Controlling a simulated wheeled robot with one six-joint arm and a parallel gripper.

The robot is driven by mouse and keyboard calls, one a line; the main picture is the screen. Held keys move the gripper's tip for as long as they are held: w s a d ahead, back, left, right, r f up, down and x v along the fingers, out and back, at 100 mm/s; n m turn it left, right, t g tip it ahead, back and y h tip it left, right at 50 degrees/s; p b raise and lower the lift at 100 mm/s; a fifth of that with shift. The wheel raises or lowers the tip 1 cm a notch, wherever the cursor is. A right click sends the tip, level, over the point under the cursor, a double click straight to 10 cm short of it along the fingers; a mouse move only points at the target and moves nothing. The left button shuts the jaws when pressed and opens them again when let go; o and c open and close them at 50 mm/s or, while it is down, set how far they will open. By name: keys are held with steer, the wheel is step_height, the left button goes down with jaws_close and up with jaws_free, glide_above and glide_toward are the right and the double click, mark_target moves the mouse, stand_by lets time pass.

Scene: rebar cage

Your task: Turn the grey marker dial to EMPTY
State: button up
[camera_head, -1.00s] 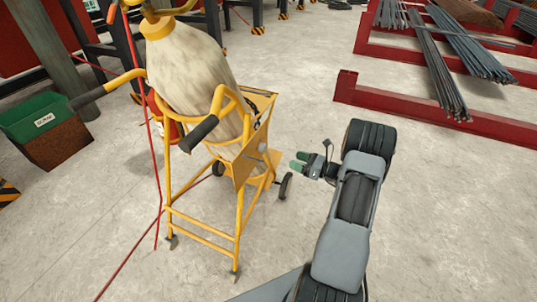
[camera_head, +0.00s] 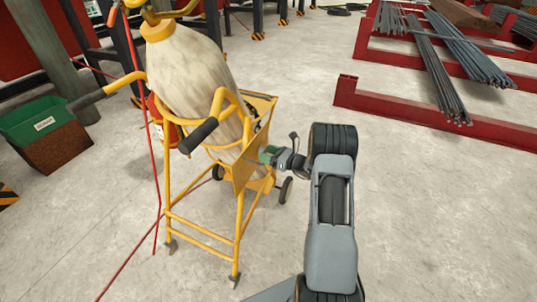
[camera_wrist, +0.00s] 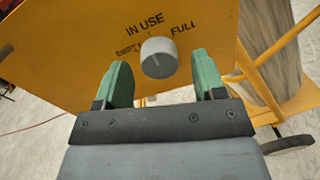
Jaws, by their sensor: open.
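The grey marker dial (camera_wrist: 158,58) is on a yellow panel (camera_wrist: 80,60) in the wrist view. IN USE is printed above it and FULL to its upper right. I cannot clearly tell which word the dial points to. My gripper (camera_wrist: 161,72) is open, with one green finger on each side of the dial and gaps visible. In the head view my gripper (camera_head: 268,154) is at the right side of the yellow panel on the cylinder trolley (camera_head: 240,215); the dial is hidden there.
A pale cylinder (camera_head: 195,75) stands in the trolley, with a red hose (camera_head: 158,180) at left. A green-topped bin (camera_head: 45,125) is further left. Red racks with steel bars (camera_head: 440,70) stand at the back right. The floor between is clear.

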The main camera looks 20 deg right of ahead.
steer(key=shift+c, duration=0.5)
steer(key=c, duration=0.8)
steer(key=shift+c, duration=0.2)
steer(key=shift+f+b, duration=0.1)
steer(key=shift+b, duration=0.3)
steer(key=n+b, duration=1.2)
steer(key=shift+w+d+y+b, duration=0.1)
steer(key=shift+d+y+b, duration=0.05)
steer(key=shift+y+b, duration=0.2)
